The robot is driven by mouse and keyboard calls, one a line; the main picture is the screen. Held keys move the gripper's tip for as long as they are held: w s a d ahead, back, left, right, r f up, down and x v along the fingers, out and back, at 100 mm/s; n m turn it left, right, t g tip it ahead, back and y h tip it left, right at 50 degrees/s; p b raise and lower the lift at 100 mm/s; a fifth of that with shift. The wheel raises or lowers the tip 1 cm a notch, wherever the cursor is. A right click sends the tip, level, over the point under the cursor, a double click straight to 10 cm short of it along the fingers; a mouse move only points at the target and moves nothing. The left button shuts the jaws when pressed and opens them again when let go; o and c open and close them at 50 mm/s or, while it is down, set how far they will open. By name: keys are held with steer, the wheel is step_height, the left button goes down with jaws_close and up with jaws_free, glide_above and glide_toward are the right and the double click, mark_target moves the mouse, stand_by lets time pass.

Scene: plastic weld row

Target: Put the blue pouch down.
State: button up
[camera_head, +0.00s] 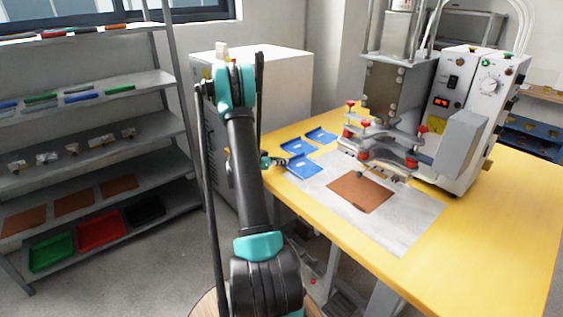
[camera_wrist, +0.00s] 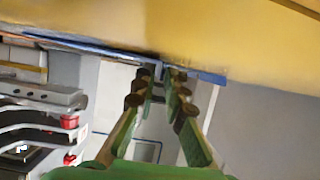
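Several blue pouches lie at the left part of the yellow table in the head view: a far one (camera_head: 321,135), a middle one (camera_head: 297,146) and a near one (camera_head: 306,166). My gripper (camera_head: 283,161) is low at the table's left edge, close beside the near and middle pouches. In the wrist view my gripper's fingertips (camera_wrist: 160,74) are a little apart, with a narrow light gap between them. A thin blue edge (camera_wrist: 207,76) shows beside the fingertips against the yellow table; whether they touch it is unclear.
A brown sheet (camera_head: 361,193) lies on a grey mat (camera_head: 412,222) under the welding press (camera_head: 395,95). The yellow table's (camera_head: 490,250) front right is clear. A shelf rack (camera_head: 130,183) with parts and trays stands left; a white cabinet (camera_head: 285,80) stands behind my arm.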

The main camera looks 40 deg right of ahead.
steer(key=shift+o, duration=0.9)
steer(key=shift+r, duration=0.15)
